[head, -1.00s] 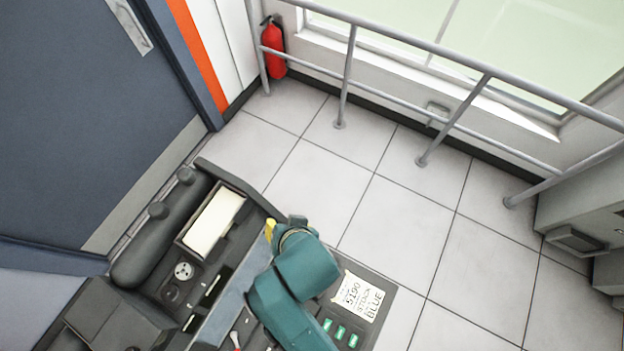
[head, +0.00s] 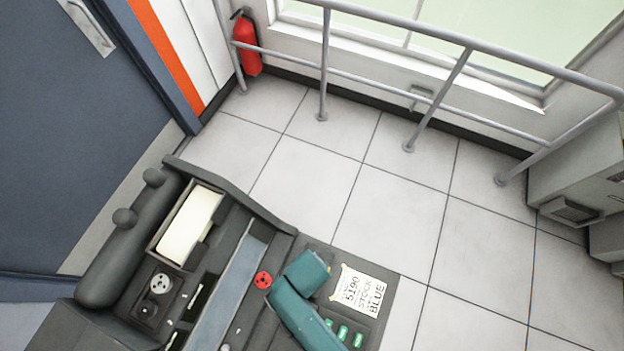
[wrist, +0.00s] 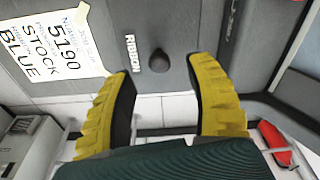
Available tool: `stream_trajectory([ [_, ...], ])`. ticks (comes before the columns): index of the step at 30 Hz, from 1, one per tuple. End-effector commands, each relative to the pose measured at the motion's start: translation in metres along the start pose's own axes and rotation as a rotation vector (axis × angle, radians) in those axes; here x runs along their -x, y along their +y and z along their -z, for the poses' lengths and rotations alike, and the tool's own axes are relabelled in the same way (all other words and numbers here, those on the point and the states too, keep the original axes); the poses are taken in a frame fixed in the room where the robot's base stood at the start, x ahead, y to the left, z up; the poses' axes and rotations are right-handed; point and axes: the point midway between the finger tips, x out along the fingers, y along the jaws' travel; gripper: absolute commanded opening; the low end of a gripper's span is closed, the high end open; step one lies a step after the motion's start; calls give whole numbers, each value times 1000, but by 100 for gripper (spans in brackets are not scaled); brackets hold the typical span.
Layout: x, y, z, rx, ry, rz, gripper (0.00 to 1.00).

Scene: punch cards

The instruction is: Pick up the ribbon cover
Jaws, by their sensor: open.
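In the wrist view, a dark grey panel bears a white RIBBON label (wrist: 131,53) and a round black knob (wrist: 158,61). I take this panel to be the ribbon cover (wrist: 168,22); its exact edges are hard to make out. My gripper (wrist: 163,68) is open, with its two yellow fingers on either side of the knob and a gap on both sides. I cannot tell how far the fingertips are from the panel's surface. In the head view my teal arm hides the gripper and the knob.
A taped paper reading 5190 STOCK BLUE (head: 358,291) lies on the machine near green buttons (head: 343,333). A red button (head: 263,279) and a tray of cream cards (head: 190,224) are to the left. Railings (head: 437,99), a fire extinguisher (head: 246,44) and bare floor tiles lie beyond.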

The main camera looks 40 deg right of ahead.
Motion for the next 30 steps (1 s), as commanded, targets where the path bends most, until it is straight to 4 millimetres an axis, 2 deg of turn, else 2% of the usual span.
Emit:
stream_trajectory([
  [1, -14, 1, -2, 0, -2, -3, 55],
  [4, -29, 1, -2, 0, -1, -1, 55],
  [13, -33, 0, -1, 0, 0, 1, 56],
  [22, -33, 0, -2, 0, 0, 0, 0],
  [30, -33, 0, -1, 0, 1, 1, 0],
])
